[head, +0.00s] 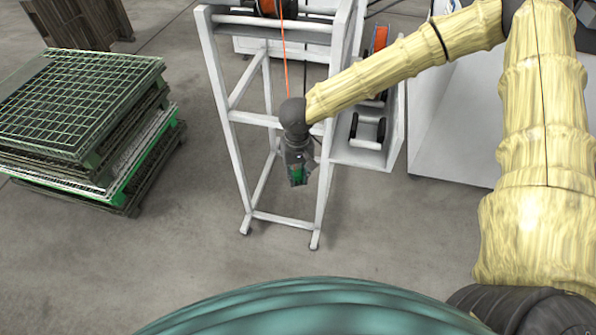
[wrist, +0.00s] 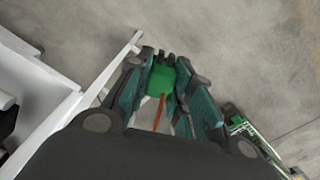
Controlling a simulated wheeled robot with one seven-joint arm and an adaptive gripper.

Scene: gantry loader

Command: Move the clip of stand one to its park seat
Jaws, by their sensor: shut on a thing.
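My gripper (head: 297,179) hangs in front of the white frame stand (head: 237,120), below its upper bars, in the head view. In the wrist view my gripper (wrist: 161,88) is shut on a green clip (wrist: 160,80), which sits between the two teal-grey fingers. A thin orange strand (wrist: 160,112) runs from the clip back toward the palm. In the head view an orange line (head: 284,60) comes down from the spool (head: 277,7) at the top of the stand to behind my wrist. The clip shows there only as a small green patch (head: 297,171). I cannot make out the park seat.
A stack of green grid pallets (head: 85,110) stands on the left. A white rack with black rollers (head: 368,133) and an orange spool (head: 380,38) adjoins the stand on the right. The grey floor in front of the stand is clear.

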